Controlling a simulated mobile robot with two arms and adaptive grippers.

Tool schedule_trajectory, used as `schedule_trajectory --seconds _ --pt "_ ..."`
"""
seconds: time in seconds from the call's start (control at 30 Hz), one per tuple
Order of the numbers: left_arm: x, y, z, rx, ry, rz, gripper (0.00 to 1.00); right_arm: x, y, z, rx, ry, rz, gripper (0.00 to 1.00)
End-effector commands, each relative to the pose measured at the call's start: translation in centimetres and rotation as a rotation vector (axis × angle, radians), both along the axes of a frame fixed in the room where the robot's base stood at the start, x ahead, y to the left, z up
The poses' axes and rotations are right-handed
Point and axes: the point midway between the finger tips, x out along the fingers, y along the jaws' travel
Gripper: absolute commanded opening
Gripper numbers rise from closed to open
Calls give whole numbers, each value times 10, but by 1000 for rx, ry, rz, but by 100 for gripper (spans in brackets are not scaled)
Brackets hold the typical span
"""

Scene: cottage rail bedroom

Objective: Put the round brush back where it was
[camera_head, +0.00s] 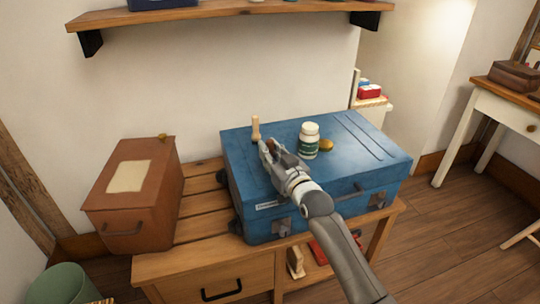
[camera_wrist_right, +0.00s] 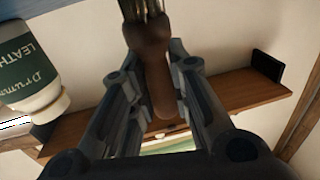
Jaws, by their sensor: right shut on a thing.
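The round brush (camera_head: 255,127) has a wooden handle that sticks up above my right gripper (camera_head: 267,147), over the back left of the blue case's top. In the right wrist view the gripper's two fingers (camera_wrist_right: 150,95) are shut on the brush (camera_wrist_right: 148,42), with its bristles at the top edge of the picture. The bristle end is hidden in the head view, and I cannot tell whether it touches the blue case (camera_head: 355,150). My left gripper is not in view.
A white bottle with a green label (camera_head: 309,140) stands close right of the gripper, beside a small yellow-brown thing (camera_head: 326,146). A brown box (camera_head: 137,195) sits left on the slatted bench (camera_head: 197,205). A wall shelf (camera_head: 225,12) hangs above. The case's right side is clear.

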Motion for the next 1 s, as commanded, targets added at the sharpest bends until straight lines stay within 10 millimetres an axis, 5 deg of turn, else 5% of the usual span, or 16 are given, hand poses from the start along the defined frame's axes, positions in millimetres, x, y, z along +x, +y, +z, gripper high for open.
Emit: schedule_trajectory --seconds 0.47,0.5,0.63,1.0 --pt "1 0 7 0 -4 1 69 0 0 -8 0 0 0 0" --pt "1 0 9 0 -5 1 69 0 0 -7 0 0 0 20" --pt "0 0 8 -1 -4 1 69 0 0 -7 0 0 0 37" --pt "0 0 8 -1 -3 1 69 0 0 -6 0 0 0 39"
